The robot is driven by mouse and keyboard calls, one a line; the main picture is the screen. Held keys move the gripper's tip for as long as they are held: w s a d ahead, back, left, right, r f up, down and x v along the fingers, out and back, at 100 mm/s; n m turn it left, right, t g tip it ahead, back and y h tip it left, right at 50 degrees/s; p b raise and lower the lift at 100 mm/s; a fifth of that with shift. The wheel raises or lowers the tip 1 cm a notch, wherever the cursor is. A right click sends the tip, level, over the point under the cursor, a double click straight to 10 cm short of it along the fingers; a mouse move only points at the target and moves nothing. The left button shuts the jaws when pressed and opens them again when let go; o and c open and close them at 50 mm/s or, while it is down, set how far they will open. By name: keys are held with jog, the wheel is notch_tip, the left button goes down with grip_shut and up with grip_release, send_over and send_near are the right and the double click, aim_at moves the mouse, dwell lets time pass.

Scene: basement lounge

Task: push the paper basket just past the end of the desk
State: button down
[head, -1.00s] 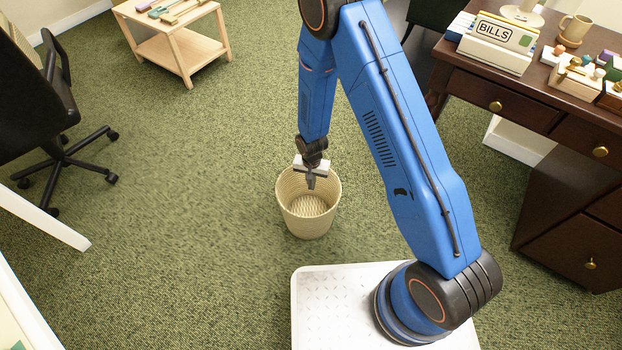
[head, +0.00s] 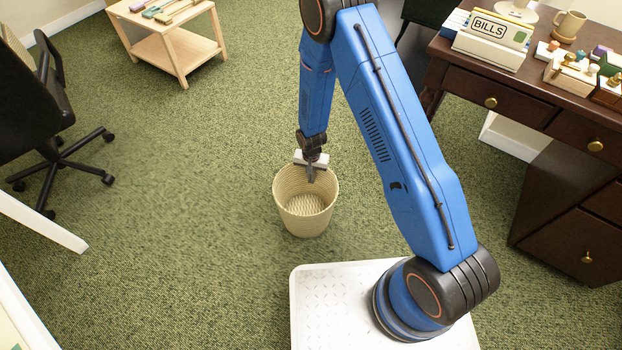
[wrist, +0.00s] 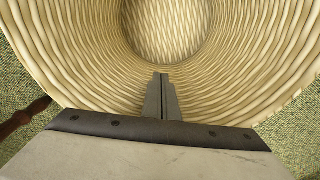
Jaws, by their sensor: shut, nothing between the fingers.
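The paper basket (head: 304,218) is a cream woven tub, upright and empty on the green carpet, left of the desk (head: 530,88). My gripper (head: 311,178) is shut and empty, pointing down at the basket's far rim. In the wrist view the closed fingers (wrist: 162,98) show against the basket's inner wall (wrist: 80,60), over its opening. I cannot tell whether they touch the wall. The dark wood desk stands at the right with brass-knobbed drawers.
An office chair (head: 50,130) stands at the left, and a low wooden table (head: 170,45) is at the far left. The desk top holds a BILLS box (head: 492,42) and a mug (head: 570,24). Carpet around the basket is clear.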

jog(key=w+d, duration=0.2)
jog(key=w, duration=0.5)
